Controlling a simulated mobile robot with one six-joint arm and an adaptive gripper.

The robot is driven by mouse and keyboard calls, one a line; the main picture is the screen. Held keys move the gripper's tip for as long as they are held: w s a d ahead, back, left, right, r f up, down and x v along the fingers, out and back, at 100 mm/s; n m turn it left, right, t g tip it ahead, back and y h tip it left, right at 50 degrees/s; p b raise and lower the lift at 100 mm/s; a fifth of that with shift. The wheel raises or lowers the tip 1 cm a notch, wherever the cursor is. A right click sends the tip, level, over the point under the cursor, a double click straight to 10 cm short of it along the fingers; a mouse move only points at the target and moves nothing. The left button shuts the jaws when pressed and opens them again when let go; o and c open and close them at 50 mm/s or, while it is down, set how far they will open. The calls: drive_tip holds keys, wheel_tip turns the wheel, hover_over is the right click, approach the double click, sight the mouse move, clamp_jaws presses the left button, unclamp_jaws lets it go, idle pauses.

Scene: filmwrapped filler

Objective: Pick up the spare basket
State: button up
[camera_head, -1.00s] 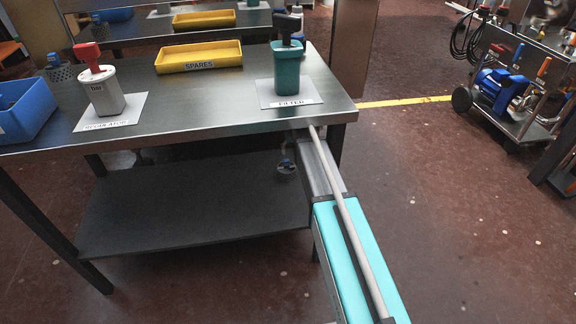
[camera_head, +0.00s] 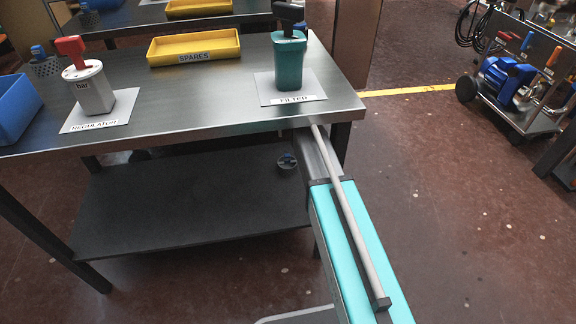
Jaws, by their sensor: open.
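A small dark grey perforated basket (camera_head: 46,67) stands at the far left of the table, partly hidden behind the regulator. A blue piece shows at its top. A yellow tray (camera_head: 194,47) labelled SPARES lies at the back middle of the table and looks empty. I cannot tell whether either is the spare basket. My gripper is not in view.
The metal table (camera_head: 180,102) bears a grey regulator (camera_head: 93,90) with a red top, a teal filter housing (camera_head: 289,62) with a black top, and a blue bin (camera_head: 14,106). A small round item (camera_head: 286,161) sits below. A cart (camera_head: 522,92) stands right.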

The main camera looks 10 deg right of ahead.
sight(287, 155)
drive_tip(key=shift+w+f+b, duration=0.15)
drive_tip(key=shift+f+b, duration=1.25)
drive_tip(key=shift+w+f+b, duration=0.15)
drive_tip(key=shift+f+b, duration=1.25)
drive_tip(key=shift+f, duration=0.05)
drive_tip(key=shift+w+f+b, duration=0.15)
drive_tip(key=shift+f+b, duration=1.25)
drive_tip(key=f+b, duration=0.3)
drive_tip(key=shift+a+f, duration=0.25)
drive_tip(key=shift+a, duration=0.05)
drive_tip(key=shift+w+f+b, duration=0.1)
drive_tip(key=shift+f+b, duration=0.75)
drive_tip(key=shift+b, duration=0.25)
drive_tip(key=shift+c, duration=0.3)
clamp_jaws()
